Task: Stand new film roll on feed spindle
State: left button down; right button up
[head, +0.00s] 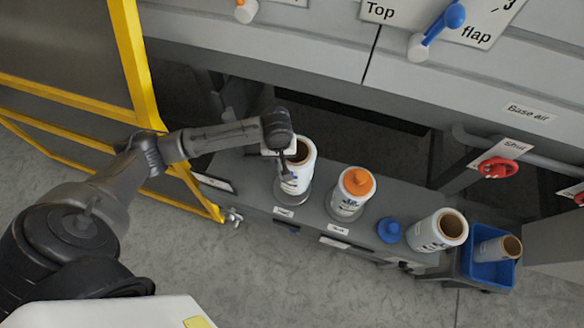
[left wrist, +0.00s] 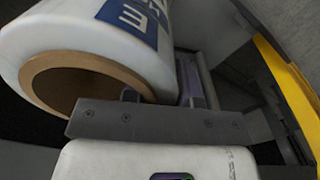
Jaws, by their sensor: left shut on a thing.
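A white film roll (head: 304,169) with a brown cardboard core stands about upright over the round metal plate (head: 298,199) at the left end of the grey shelf. My left gripper (head: 286,168) is shut on this roll at its left side. The roll also shows close up in the left wrist view (left wrist: 95,40), its open core facing the camera. The spindle under it is hidden, and I cannot tell whether the roll touches the plate. A second white roll (head: 348,204) with an orange cap (head: 359,182) stands on the neighbouring plate. My right gripper is not in view.
A blue cap (head: 390,230) and another white roll (head: 430,236) are further right on the shelf (head: 263,205). A blue bin (head: 483,272) at the right end holds a thinner roll (head: 497,249). A yellow guard frame (head: 136,70) is at the left; the machine front is behind.

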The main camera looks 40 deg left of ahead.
pick_arm(q)
jog(key=shift+w+a+f+b, duration=0.1)
jog(key=shift+a+f+b, duration=0.2)
jog(key=shift+f, duration=1.4)
jog(key=shift+a+f+b, duration=0.2)
jog(key=shift+f+b, duration=0.15)
jog(key=shift+f, duration=1.4)
jog(key=shift+w+a+f+b, duration=0.1)
jog(key=shift+a+f+b, duration=0.2)
jog(key=shift+f, duration=1.6)
jog(key=c, duration=0.9)
grip_release()
jog(key=shift+s, duration=0.1)
